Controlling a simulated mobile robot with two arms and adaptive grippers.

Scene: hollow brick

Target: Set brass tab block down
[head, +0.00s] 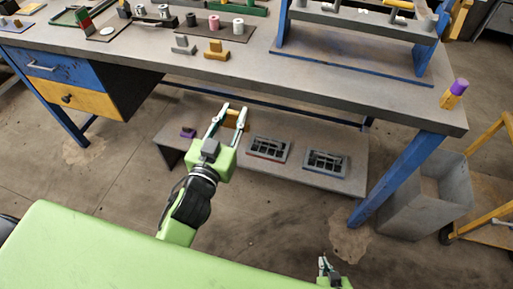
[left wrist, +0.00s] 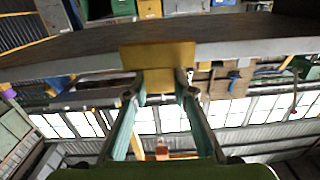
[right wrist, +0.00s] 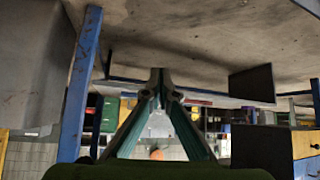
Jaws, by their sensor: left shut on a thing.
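The brass tab block (head: 235,119) is a small yellow-brass piece between the fingertips of my left gripper (head: 228,114). In the left wrist view the block (left wrist: 158,57) shows a wide plate with a narrower tab, and the fingers close on the tab. It appears in front of a long slab edge; I cannot tell whether it touches that slab. In the head view it overlaps the low shelf (head: 300,181). My right gripper (head: 323,265) is low at the bottom of the head view. Its fingertips meet with nothing between them in the right wrist view (right wrist: 160,80).
On the low shelf are a purple block (head: 188,132) and two framed grids (head: 268,150) (head: 325,163). A blue leg (head: 395,178) and grey bin (head: 425,203) stand right.

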